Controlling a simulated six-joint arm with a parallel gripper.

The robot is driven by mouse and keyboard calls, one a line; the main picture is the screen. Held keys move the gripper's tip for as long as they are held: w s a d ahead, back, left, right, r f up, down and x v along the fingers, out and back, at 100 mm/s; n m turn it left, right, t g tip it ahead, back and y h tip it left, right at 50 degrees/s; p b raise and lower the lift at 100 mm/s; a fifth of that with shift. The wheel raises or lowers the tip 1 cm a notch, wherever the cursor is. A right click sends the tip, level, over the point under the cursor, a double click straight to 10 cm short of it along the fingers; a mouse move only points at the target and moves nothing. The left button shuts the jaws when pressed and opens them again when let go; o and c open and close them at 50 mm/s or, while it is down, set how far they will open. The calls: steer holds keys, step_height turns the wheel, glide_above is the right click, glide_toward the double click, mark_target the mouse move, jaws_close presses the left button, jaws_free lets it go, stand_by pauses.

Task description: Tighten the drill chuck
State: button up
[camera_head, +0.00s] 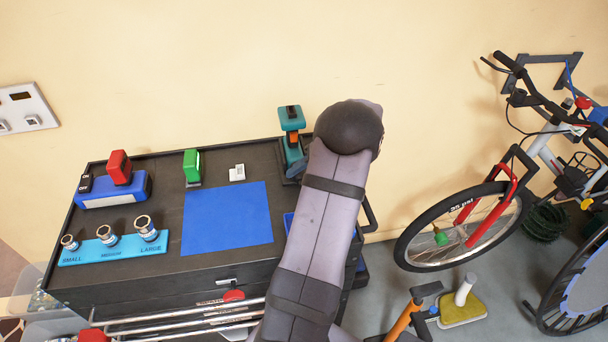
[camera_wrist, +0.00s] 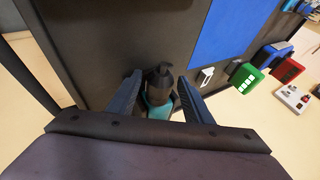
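The teal drill (camera_head: 292,120) stands at the back right corner of the black tool cart's top, with an orange part at its middle. My arm passes just right of it in the head view and hides my gripper there. In the wrist view the drill's dark chuck (camera_wrist: 161,76) points up between the two fingers of my gripper (camera_wrist: 160,77). The teal body (camera_wrist: 158,109) shows lower, partly hidden by the gripper. My gripper is open, with a finger on each side of the drill and visible gaps beside the chuck.
On the cart (camera_head: 150,180) lie a blue mat (camera_head: 228,218), a green block-like tool (camera_head: 192,165), a blue box with a red top (camera_head: 118,190) and a rack of sockets (camera_head: 112,248). A bicycle (camera_head: 460,225) stands on the right. The wall is close behind the cart.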

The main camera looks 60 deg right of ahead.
stand_by(0.3)
steer(key=b+v, duration=0.3)
steer(key=v, duration=0.4)
steer(key=shift+r, duration=0.15)
steer(key=w+g, duration=0.1)
steer(key=w+a+n+g+p, duration=0.1)
steer(key=g, duration=0.1)
steer(key=w+a+g, duration=0.1)
steer(key=w, duration=0.1)
steer(key=shift+g+y+p, duration=0.3)
steer(key=shift+g+p, duration=0.1)
steer(key=w+g, duration=0.1)
steer(key=w+d+r+g+h+p, duration=0.1)
steer(key=shift+w+r+n+g, duration=0.3)
steer(key=shift+g, duration=0.1)
steer(key=shift+w+d+r+g+h, duration=0.25)
steer(key=shift+r+g+h, duration=0.15)
steer(key=shift+h, duration=0.2)
steer(key=shift+s+d+f+p, duration=0.1)
steer(key=shift+f+p, duration=0.55)
steer(key=shift+f, duration=1.25)
steer(key=shift+s+f+p, duration=0.1)
steer(key=shift+f+p, duration=0.5)
steer(key=shift+f, duration=1.25)
